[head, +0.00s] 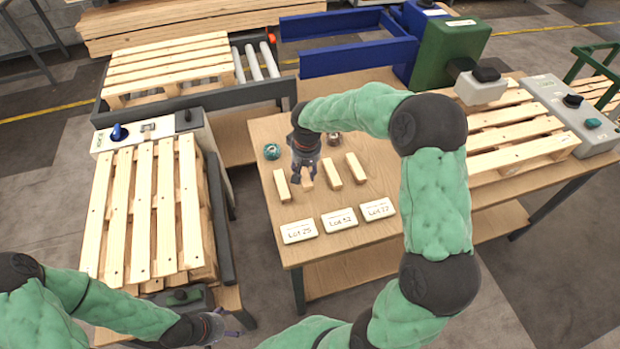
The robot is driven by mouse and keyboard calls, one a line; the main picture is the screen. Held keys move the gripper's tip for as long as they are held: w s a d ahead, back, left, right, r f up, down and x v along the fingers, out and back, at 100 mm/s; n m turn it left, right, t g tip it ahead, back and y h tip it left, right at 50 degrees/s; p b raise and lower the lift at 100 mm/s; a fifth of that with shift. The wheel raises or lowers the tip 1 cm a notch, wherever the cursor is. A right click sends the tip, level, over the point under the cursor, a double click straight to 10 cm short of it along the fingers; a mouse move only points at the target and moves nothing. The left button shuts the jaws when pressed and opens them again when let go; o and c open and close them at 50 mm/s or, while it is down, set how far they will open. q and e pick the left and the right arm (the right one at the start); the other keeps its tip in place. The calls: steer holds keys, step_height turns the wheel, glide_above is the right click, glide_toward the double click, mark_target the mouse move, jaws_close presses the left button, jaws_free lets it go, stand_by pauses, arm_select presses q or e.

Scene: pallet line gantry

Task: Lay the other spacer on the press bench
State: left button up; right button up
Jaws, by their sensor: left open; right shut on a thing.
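My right gripper (306,174) points down over the wooden press bench (265,225) and is shut on a pale wooden spacer (308,184). The fingers hide part of that spacer, and I cannot tell whether it touches the bench. Similar pale blocks lie on the bench: one to the left of the gripper (282,185), one just right of it (332,174) and one further right (356,167). My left gripper (230,325) is open and empty at the lower left, beside the pallet stack and away from the bench.
Cards marked Lot 25 (299,231), Lot 52 (339,220) and Lot 77 (377,209) lie along the bench front. A teal round part (271,152) sits at the back left. Pallets (145,210) stand left, and another pallet (515,130) right.

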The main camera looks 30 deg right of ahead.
steer(key=f, duration=0.1)
steer(key=w+d+f, duration=0.1)
steer(key=d+f+b, duration=0.1)
steer(key=shift+w+d+f, duration=0.2)
steer(key=shift+w, duration=0.15)
steer(key=shift+w+d+f+b, duration=0.15)
steer(key=shift+f+b, duration=0.75)
steer(key=shift+f, duration=0.8)
steer(key=shift+f, duration=0.2)
steer(key=o, duration=1.1)
steer(key=shift+c, duration=0.2)
steer(key=shift+r, duration=0.1)
step_height(320, 180, up, 12)
steer(key=s+p, duration=0.1)
steer(key=p, duration=0.3)
steer(key=shift+s+a, duration=0.2)
steer(key=shift+s, duration=0.05)
steer(key=shift+r, duration=0.1)
